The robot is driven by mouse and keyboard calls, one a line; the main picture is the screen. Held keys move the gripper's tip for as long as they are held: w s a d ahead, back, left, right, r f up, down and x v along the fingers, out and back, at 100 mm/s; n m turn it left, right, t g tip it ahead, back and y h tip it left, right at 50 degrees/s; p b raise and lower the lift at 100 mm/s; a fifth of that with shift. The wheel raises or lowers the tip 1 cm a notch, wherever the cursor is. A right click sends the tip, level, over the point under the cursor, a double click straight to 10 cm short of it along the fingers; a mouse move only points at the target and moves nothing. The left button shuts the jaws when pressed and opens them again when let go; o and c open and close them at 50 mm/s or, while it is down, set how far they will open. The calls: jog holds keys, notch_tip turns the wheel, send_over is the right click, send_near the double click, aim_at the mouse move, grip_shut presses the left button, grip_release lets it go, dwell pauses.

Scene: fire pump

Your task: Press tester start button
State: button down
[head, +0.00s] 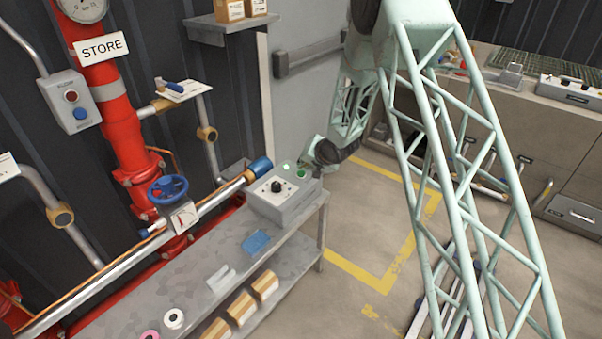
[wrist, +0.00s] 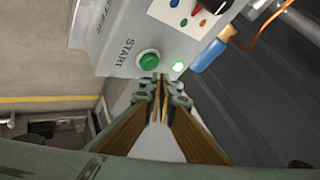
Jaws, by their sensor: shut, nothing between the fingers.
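The tester is a grey box (head: 285,203) at the end of the steel shelf in the head view. Its black knob (head: 277,186) is on the face. The green start button (wrist: 149,60) sits beside the word START in the wrist view. A small green lamp (wrist: 179,67) next to it glows. My gripper (wrist: 160,78) is shut and empty, with its fingertips close to the button's lower edge in the picture. I cannot tell whether they touch it. In the head view my gripper is small beside the box, and its fingertips are hard to make out.
A blue-ended pipe (head: 260,167) runs right beside the tester box. A blue valve wheel (head: 168,189) and red pipes stand to the left. The steel shelf (head: 295,252) holds small boxes and rolls. Floor with yellow lines (head: 378,280) lies open to the right.

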aim_at(304, 173)
jog(key=shift+r+p, duration=1.85)
jog(key=shift+r, duration=0.5)
jog(key=s+d+r+h, duration=0.1)
jog(key=s+d+r, duration=0.2)
jog(key=d+r, duration=0.5)
jog(key=s+d+r+h, duration=0.2)
jog(key=s+d+r, duration=0.2)
jog(key=r, duration=0.8)
jog(key=s+d+r+h, duration=0.1)
jog(key=s+d+r, duration=0.4)
jog(key=s+r, duration=0.25)
jog(key=s+d+r+h, duration=0.1)
jog(key=s+d+r, duration=0.4)
jog(key=s+r, duration=0.25)
jog(key=s+d+r+g, duration=0.1)
jog(key=s+d+r, duration=0.15)
jog(key=s, duration=0.55)
jog(key=s+d+r+n, duration=0.1)
jog(key=s+r, duration=0.2)
jog(key=s, duration=0.5)
jog(key=s+d+r+g, duration=0.1)
jog(key=s+d+r, duration=0.1)
jog(key=s, duration=0.6)
jog(key=s+n+g, duration=0.1)
jog(key=s, duration=2.3)
jog(key=shift+f+n+g, duration=0.2)
jog(key=shift+n+g, duration=0.1)
jog(key=shift+g, duration=0.1)
